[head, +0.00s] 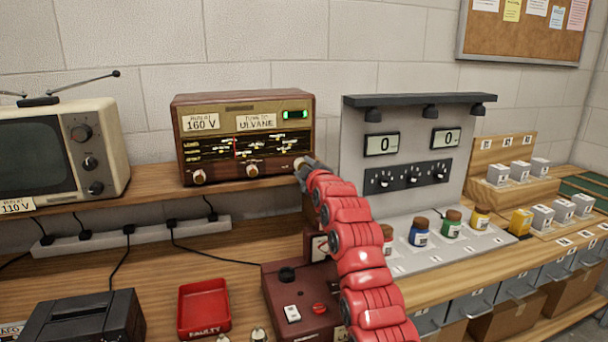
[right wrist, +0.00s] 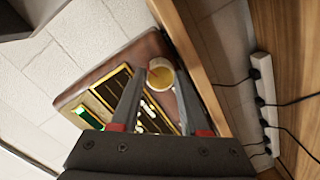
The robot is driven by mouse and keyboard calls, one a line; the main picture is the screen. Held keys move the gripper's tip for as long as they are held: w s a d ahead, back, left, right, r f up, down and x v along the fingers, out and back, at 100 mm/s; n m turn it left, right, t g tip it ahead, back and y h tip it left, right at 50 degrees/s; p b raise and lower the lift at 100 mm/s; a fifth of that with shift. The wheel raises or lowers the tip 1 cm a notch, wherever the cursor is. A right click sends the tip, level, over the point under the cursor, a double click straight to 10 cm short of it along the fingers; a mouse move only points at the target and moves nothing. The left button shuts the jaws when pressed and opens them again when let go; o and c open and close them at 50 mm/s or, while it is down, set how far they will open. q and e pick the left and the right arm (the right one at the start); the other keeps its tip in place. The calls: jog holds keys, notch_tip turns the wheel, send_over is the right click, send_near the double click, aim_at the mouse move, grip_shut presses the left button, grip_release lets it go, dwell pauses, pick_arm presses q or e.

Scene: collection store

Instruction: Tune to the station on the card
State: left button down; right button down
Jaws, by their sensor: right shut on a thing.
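A brown wooden radio (head: 243,98) stands on the shelf. Its card (head: 256,121) reads "TUNE TO ULVANE". The dial (head: 215,149) is dark with small station names and a red pointer (head: 235,148) left of its middle. A green light (head: 295,114) glows at the upper right. My red right arm reaches up to the radio's right end. My right gripper (head: 303,165) is shut on the rightmost knob (right wrist: 160,75), its fingers either side of it in the right wrist view. Two other knobs (head: 199,177) (head: 252,170) are free. My left gripper is out of view.
A cream television (head: 105,120) stands left of the radio. A red tray (head: 204,312) and a dark red meter box (head: 285,290) are on the bench below. A grey panel with jars (head: 419,232) is right of my arm.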

jog(key=shift+d+f+m+t+y+p, duration=0.1)
jog(key=shift+m+y+p, duration=0.55)
jog(key=shift+m, duration=3.4)
jog(key=shift+a+m+t+y+p, duration=0.15)
jog(key=shift+m+p, duration=0.95)
jog(key=shift+m, duration=3)
jog(key=shift+d+f+m+t+y+p, duration=0.15)
jog(key=shift+m+y+p, duration=0.55)
jog(key=shift+m, duration=3.35)
jog(key=shift+c, duration=2)
grip_release()
jog(key=shift+r, duration=0.1)
